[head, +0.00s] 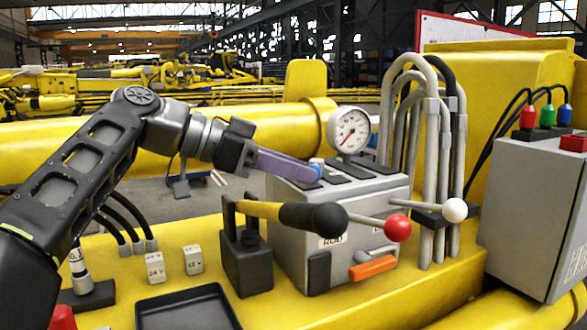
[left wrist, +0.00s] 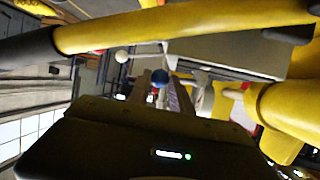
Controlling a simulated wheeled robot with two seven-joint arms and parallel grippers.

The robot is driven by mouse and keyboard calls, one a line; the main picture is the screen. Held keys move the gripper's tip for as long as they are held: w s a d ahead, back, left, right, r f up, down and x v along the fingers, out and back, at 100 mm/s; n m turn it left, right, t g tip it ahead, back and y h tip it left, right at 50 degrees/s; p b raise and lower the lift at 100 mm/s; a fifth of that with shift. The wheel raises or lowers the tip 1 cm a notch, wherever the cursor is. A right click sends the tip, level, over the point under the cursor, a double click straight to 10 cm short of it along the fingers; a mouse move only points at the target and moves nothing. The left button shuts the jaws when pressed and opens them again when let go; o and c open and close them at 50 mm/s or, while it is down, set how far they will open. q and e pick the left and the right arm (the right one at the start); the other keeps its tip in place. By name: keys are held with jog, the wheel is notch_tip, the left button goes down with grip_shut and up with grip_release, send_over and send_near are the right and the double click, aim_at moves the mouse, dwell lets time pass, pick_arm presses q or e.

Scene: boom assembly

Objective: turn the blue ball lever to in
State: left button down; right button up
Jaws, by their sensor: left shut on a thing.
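The blue ball lever (head: 317,170) is at the back left of the grey valve box (head: 290,218), with most of its ball covered by my fingers. My left gripper (head: 313,172) reaches in from the left and is shut on this ball. The left wrist view shows the blue ball (left wrist: 159,77) between the two fingers. The lever's rod is largely hidden, and any label for it is not readable. My right gripper is not in view.
A red ball lever (head: 398,228) and a white ball lever (head: 455,210) stick out from the box. A yellow handle (head: 258,209) with a black grip lies in front. A pressure gauge (head: 348,130) and grey pipes (head: 431,170) stand close behind. A black tray (head: 188,308) is at front.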

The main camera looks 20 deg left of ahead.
pick_arm(q)
jog(key=shift+w+a+f, duration=0.1)
jog(key=shift+w, duration=0.05)
jog(key=c, duration=1.5)
grip_release()
jog(key=o, duration=0.3)
jog(key=shift+w+f, duration=0.15)
jog(key=shift+w, duration=0.15)
jog(key=shift+o, duration=0.9)
jog(key=shift+s, duration=0.15)
jog(key=shift+d, duration=0.2)
